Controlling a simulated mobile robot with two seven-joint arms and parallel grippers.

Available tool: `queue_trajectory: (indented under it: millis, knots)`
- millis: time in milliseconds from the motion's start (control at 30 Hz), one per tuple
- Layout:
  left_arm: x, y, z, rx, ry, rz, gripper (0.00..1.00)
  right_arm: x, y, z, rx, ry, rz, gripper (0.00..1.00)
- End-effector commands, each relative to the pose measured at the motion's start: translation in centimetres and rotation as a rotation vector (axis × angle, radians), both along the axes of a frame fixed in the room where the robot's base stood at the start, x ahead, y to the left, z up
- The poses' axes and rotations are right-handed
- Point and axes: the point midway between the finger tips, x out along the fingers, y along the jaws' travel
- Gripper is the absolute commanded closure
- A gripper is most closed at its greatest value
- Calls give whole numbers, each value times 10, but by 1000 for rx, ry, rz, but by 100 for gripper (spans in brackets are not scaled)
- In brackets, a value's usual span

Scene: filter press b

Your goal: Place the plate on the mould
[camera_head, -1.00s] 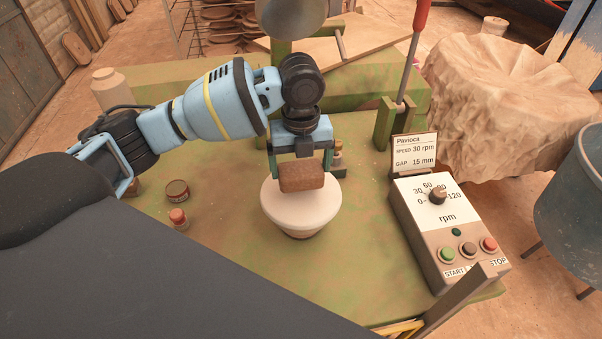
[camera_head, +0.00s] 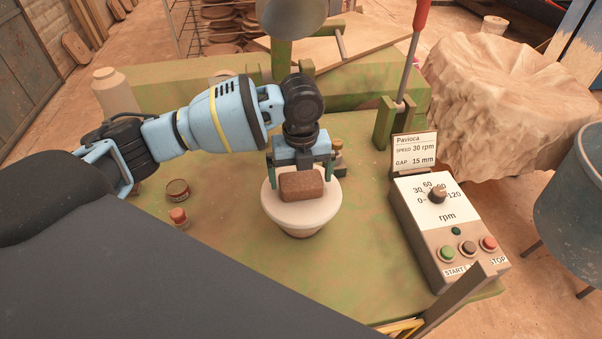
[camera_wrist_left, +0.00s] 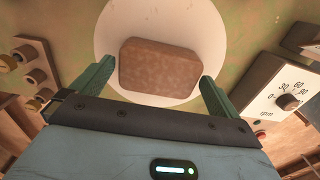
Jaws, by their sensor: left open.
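The mould appears to be the pale, round piece (camera_head: 272,209) with a wide rim and tapered body on the green table. A brown, rounded rectangular block (camera_head: 302,187), likely the plate, lies over the middle of its top. My left gripper (camera_head: 303,176) is above the mould, open, with a finger on each side of the block. In the left wrist view the block (camera_wrist_left: 160,66) sits between the fingertips, with a visible gap at both sides, over the white disc (camera_wrist_left: 112,30). My right gripper is not in view.
A control box (camera_head: 441,226) with a dial and buttons stands to the right, beside a card (camera_head: 413,152). A red-handled lever (camera_head: 413,58) rises behind it. The table front of the mould is clear.

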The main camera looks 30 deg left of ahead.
Motion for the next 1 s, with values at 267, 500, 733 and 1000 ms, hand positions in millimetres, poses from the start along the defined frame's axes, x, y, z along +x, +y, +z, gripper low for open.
queue_trajectory:
  millis: [267,500,733,1000]
  knots:
    - [1,0,31,-1,-5,0,0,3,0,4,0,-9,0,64]
    - [1,-1,79,-2,-4,0,0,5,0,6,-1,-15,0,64]
    - [0,-1,112,-2,-1,-1,0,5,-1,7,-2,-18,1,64]
    - [0,0,123,0,2,0,0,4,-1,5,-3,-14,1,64]
